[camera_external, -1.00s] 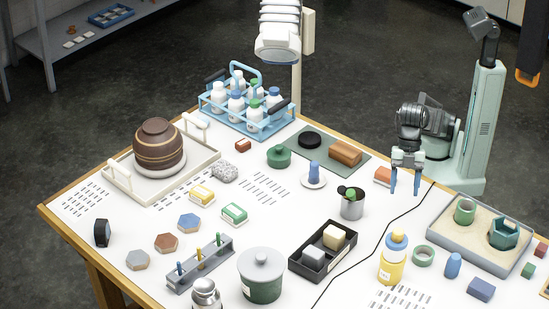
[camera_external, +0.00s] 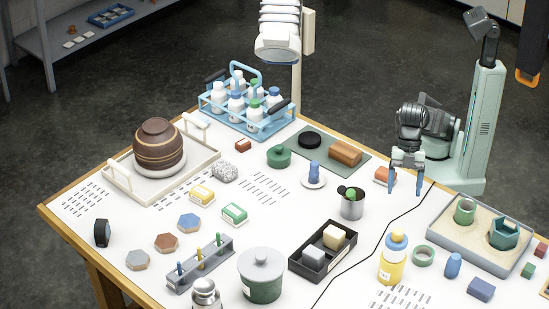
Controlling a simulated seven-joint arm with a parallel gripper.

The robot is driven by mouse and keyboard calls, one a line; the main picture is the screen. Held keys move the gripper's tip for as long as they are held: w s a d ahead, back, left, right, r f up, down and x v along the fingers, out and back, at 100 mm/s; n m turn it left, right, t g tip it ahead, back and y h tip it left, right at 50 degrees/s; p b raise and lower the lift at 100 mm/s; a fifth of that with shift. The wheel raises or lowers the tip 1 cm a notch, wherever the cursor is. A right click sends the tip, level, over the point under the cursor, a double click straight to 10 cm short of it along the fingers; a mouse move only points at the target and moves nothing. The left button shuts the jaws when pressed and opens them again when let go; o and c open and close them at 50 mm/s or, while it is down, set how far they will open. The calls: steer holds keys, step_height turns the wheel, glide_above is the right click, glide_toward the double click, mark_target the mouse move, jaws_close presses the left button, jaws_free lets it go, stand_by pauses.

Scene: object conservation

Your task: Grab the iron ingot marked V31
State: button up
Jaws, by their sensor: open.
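No V31 marking is readable at this size, so I cannot tell for sure which block is the iron ingot. A grey block (camera_external: 313,257) lies in a black tray (camera_external: 323,268), beside a cream block (camera_external: 334,237). A small reddish-brown block (camera_external: 381,175) lies on the table close to my gripper, partly hidden by its left finger. My gripper (camera_external: 405,183) points down at the table's right rear, open and empty, its blue fingertips apart. I cannot tell its exact height.
A black cable (camera_external: 374,245) runs across the table below my gripper. A metal cup (camera_external: 351,206), a yellow bottle (camera_external: 391,262) and a sand tray (camera_external: 450,235) stand nearby. A green mat (camera_external: 304,145) holds a brown block (camera_external: 345,152).

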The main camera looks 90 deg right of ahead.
steer(key=shift+o, duration=0.4)
steer(key=w+d+f+m+t+h, duration=0.1)
steer(key=w+d+f+m, duration=0.2)
steer(key=w+d, duration=1.2)
steer(key=w+d+f+m+t+h, duration=0.1)
steer(key=w+d+f+m, duration=0.2)
steer(key=w+d, duration=1.2)
steer(key=m+g+h, duration=0.3)
steer(key=m, duration=1.7)
glide_above(243, 142)
step_height(243, 142, down, 10)
step_height(243, 142, down, 14)
